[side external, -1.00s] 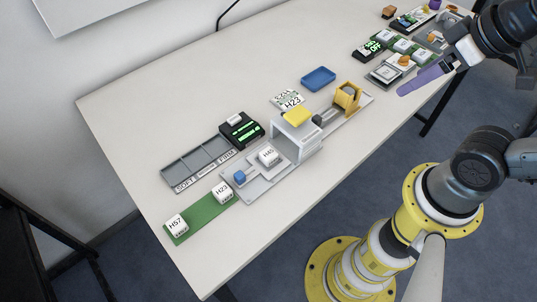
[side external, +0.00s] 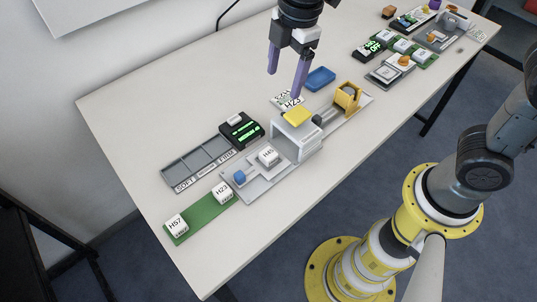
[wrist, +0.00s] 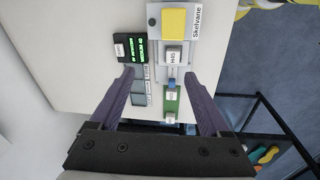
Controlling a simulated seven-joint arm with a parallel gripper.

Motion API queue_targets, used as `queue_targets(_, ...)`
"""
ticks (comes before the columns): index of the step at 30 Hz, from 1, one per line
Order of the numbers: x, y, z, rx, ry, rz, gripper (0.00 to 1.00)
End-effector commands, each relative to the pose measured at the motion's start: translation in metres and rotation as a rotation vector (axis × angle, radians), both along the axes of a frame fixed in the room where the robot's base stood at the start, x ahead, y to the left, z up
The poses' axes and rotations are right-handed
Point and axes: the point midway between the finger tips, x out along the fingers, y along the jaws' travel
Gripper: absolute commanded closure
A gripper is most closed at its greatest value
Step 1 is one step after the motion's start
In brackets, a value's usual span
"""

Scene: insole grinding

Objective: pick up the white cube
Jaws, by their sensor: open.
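Several white cubes show. A cube marked H57 (side external: 176,225) and a cube marked H23 (side external: 222,192) sit on a green strip (side external: 200,214) at the table's front left. Another, marked H45 (side external: 268,156), sits on the grey machine's bed (side external: 256,187). My gripper (side external: 285,84) is open and empty, high above the table behind the machine, with purple fingers pointing down. In the wrist view, the H45 cube (wrist: 173,55) lies ahead of and between the fingertips (wrist: 159,75); the two strip cubes (wrist: 171,96) appear nearer, between the fingers.
The machine has a grey housing with a yellow top (side external: 297,116) and a yellow bracket (side external: 347,97). A dark box with a green display (side external: 241,129) and a grey sectioned tray (side external: 190,168) stand beside it. A blue dish (side external: 318,78) lies behind. Further equipment (side external: 397,68) stands at right.

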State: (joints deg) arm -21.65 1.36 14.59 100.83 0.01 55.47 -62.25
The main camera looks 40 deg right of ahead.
Motion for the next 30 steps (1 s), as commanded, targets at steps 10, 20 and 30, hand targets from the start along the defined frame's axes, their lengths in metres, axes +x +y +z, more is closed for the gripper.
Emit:
queue_targets(10, -0.007, 0.045, -0.065, -0.059, 0.127, 0.11, 0.2)
queue_targets(20, -0.008, 0.044, -0.121, -0.059, 0.127, 0.107, 0.2)
queue_targets(30, -0.008, 0.045, -0.151, -0.058, 0.126, 0.107, 0.2)
